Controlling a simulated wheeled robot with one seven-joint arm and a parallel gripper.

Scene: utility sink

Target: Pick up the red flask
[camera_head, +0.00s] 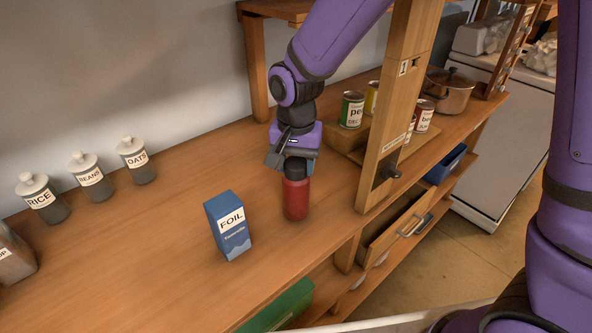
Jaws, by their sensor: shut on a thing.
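The red flask (295,199) has a red body and a dark top. It stands upright on the wooden counter (165,235), near the middle of the view. My gripper (293,163) comes down from above and is shut on the dark top of the red flask. The fingers partly hide the top. Whether the flask's base touches the counter or is slightly raised is hard to tell.
A blue foil box (228,226) stands just left of the flask. A wooden post (385,150) rises close on the right, with cans (352,109) behind it. Labelled jars (92,176) stand at the far left. The counter's front edge is near.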

